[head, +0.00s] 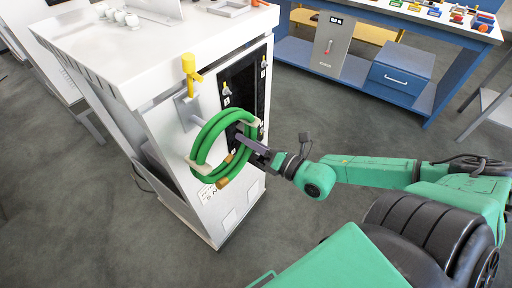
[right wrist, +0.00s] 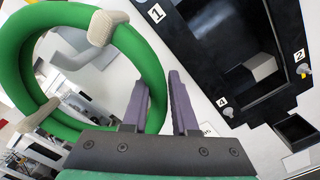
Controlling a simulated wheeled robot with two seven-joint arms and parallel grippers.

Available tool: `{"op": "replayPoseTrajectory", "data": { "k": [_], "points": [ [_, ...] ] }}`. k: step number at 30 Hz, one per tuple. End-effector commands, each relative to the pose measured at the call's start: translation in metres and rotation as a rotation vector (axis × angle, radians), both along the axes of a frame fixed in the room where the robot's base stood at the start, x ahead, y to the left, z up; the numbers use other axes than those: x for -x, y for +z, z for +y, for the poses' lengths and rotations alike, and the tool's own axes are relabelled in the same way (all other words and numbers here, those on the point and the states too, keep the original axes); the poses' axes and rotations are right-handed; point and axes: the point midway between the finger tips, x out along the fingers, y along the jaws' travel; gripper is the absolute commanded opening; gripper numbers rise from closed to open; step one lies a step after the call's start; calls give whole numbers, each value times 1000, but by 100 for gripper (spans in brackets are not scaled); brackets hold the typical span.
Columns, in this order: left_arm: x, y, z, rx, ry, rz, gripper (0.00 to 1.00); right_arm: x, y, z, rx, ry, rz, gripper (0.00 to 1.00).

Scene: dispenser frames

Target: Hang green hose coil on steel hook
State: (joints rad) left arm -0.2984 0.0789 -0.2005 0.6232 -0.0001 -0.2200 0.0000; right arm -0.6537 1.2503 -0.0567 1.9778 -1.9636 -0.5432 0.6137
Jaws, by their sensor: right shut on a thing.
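The green hose coil (head: 204,142) is a ring of several turns with beige ties and a brass-coloured end. It is upright beside the white cabinet's side; it also shows large in the right wrist view (right wrist: 14,62). My right gripper (head: 242,140) is shut on the coil's right side; in the right wrist view the hose passes between its fingers (right wrist: 160,102). The steel hook (head: 185,108) is a grey plate with an arm on the cabinet side. In the right wrist view the hook (right wrist: 72,50) shows through the ring's opening. I cannot tell whether its tip enters the ring. My left gripper is out of view.
A yellow fitting (head: 189,66) stands just above the hook. A black panel (head: 240,85) with numbered openings is right of the coil; it shows close in the right wrist view (right wrist: 205,45). A blue bench (head: 345,70) stands behind. The floor (head: 320,220) between is clear.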

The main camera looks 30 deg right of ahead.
Motion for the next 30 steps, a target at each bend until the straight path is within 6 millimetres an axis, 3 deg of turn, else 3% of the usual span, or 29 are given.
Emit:
{"op": "replayPoseTrajectory", "data": {
  "k": [6,22,24,30],
  "points": [
    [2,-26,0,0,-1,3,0,-19,-2,8,-7,-1,-9,0],
    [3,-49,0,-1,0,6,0,-65,-1,26,-8,-1,-8,0],
    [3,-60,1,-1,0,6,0,-63,-13,25,-4,1,-4,0],
    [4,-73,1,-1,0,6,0,-63,-24,25,-5,0,-4,0]
  ]
}}
